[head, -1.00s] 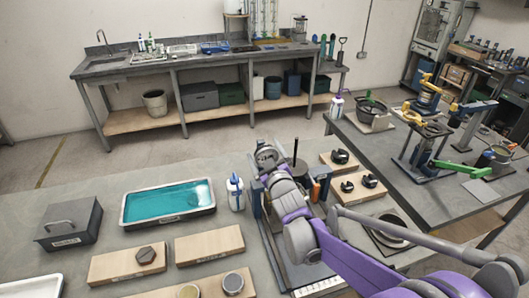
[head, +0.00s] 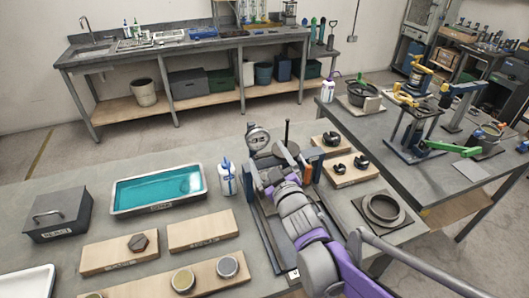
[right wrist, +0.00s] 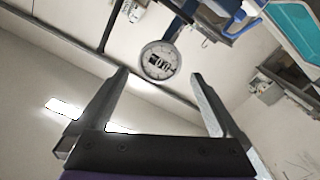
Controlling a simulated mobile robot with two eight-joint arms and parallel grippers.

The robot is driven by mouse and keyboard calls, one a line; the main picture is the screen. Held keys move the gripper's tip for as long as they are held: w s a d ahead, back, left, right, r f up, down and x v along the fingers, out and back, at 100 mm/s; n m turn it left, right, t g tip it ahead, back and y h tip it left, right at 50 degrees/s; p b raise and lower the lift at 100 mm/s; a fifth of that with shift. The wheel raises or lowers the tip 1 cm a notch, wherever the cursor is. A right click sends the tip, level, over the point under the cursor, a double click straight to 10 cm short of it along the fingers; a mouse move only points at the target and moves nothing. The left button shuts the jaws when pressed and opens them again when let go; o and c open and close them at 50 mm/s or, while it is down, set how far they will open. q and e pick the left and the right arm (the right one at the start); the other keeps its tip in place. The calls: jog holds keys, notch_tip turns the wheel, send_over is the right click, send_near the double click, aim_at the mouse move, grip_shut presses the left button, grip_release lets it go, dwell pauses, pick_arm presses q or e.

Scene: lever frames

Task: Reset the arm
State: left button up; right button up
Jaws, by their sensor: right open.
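My right arm, purple and grey, reaches from the lower right of the head view to the fixture in the middle of the near bench. My right gripper (head: 269,177) is low over this fixture, and its fingers are hard to make out there. In the right wrist view the right gripper (right wrist: 160,77) is open, its two fingers wide apart with nothing held between them. A round dial gauge (right wrist: 159,60) shows beyond the fingertips; the dial gauge (head: 258,138) stands at the far end of the fixture (head: 262,235). My arm hides part of the fixture. My left gripper is out of view.
A white-and-blue bottle (head: 228,180) stands close left of the fixture, with a teal-filled tray (head: 118,207) beyond. Wooden boards (head: 203,230) lie front left. Boards with black clamps (head: 352,178) and a ring (head: 384,207) lie right. A second table (head: 440,185) stands farther right.

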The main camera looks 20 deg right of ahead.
dwell(0.4)
jog(key=s+f+m+g, duration=0.3)
jog(key=s+f+g, duration=0.3)
jog(key=s, duration=0.6)
jog(key=s+f+m+g, duration=0.2)
jog(key=s+f+g, duration=0.4)
jog(key=s+f, duration=0.5)
jog(key=shift+s+f+m+h, duration=0.3)
jog(key=shift+s+m, duration=0.1)
jog(key=shift+s, duration=0.85)
